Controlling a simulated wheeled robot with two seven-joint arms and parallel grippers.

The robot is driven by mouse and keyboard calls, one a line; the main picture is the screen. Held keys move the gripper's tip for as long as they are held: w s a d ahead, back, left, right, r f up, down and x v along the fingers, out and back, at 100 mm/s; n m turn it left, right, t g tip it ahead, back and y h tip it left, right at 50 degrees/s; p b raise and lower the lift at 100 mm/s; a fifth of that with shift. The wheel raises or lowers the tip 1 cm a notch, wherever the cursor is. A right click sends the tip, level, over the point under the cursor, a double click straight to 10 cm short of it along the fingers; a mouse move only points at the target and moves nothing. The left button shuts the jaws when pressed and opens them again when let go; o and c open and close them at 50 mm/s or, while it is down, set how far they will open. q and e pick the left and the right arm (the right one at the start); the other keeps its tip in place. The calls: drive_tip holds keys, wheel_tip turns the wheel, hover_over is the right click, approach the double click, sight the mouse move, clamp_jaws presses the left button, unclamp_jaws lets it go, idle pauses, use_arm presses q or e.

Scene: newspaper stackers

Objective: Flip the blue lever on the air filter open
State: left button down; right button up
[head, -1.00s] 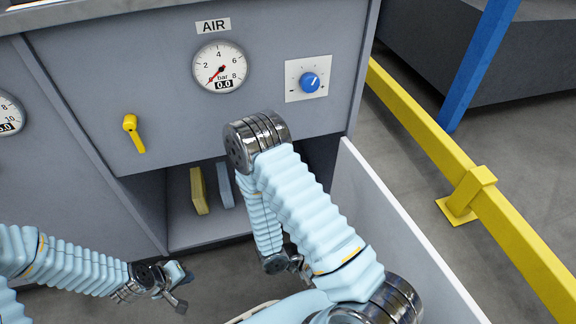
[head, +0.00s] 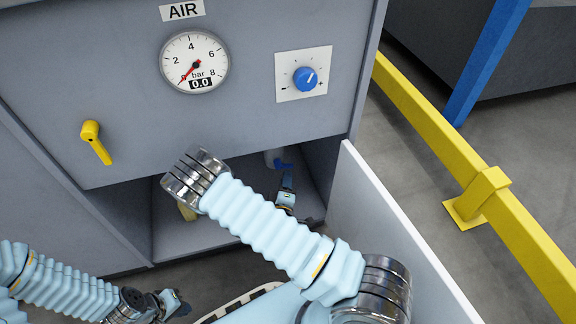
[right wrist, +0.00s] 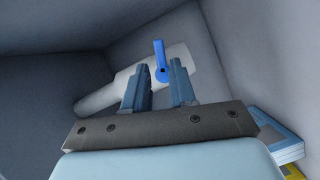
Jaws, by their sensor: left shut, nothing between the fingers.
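The air filter is a pale grey cylinder (right wrist: 120,90) inside the open cabinet, lying slanted in the right wrist view; a bit of it shows in the head view (head: 272,156). The blue lever (right wrist: 159,55) sticks out from a round blue pivot on the filter. It also shows small in the head view (head: 283,165). My right gripper (right wrist: 161,70) is open inside the cabinet, its two fingers apart with the lever's pivot seen between them. I cannot tell whether they touch it. My left gripper (head: 178,303) is shut and empty, low outside the cabinet.
The cabinet front holds a yellow handle (head: 96,142), a gauge (head: 195,62) reading 0.0 and a blue knob (head: 305,79). An open door panel (head: 395,235) stands right of my right arm. Blue and yellow objects (right wrist: 275,150) lie beside my right gripper.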

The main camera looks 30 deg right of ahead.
sight(288, 164)
drive_tip(key=x, duration=0.7)
drive_tip(key=shift+w+d+b, duration=0.1)
drive_tip(key=shift+b, duration=0.3)
